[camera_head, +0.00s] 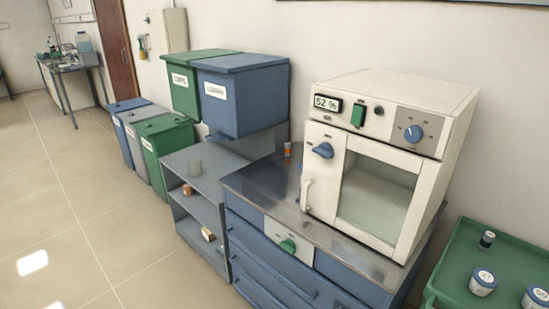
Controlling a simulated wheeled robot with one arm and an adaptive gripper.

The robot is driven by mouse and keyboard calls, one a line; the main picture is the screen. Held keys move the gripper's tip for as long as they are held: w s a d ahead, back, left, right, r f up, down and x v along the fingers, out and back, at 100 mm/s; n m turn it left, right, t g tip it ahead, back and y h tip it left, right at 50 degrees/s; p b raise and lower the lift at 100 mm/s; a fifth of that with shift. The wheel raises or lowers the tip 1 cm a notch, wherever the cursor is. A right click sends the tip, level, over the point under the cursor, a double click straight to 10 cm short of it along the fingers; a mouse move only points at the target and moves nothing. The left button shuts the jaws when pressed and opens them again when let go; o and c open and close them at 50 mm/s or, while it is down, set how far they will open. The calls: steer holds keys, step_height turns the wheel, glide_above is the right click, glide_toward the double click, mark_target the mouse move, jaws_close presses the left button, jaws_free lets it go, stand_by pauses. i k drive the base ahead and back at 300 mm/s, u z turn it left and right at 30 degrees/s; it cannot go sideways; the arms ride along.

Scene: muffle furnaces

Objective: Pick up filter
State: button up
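My gripper is not in view. No object can be told for certain as the filter. Small candidates show in the head view. A small orange-brown cylinder (287,150) stands upright on the metal bench top, left of the furnace. A small dark cylinder with a light band (487,240) stands on the green tray at the right.
The cream furnace (325,133), door shut, reads 52 % and stands on the blue cabinet's bench (270,190). The green tray (462,240) also holds white jars (483,283). Bins line the wall by the grey shelf unit (222,175). The floor (90,200) at left is clear.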

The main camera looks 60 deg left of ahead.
mark_target(287, 149)
steer(key=z, duration=0.05)
steer(key=k, duration=0.15)
steer(key=u, duration=2)
steer(key=i, duration=0.4)
steer(key=z, duration=0.4)
steer(key=k, duration=0.25)
steer(key=u, duration=1.25)
steer(key=i, duration=0.65)
steer(key=z, duration=0.6)
steer(key=i, duration=0.65)
steer(key=z, duration=0.25)
steer(key=k, duration=0.55)
steer(key=u, duration=0.55)
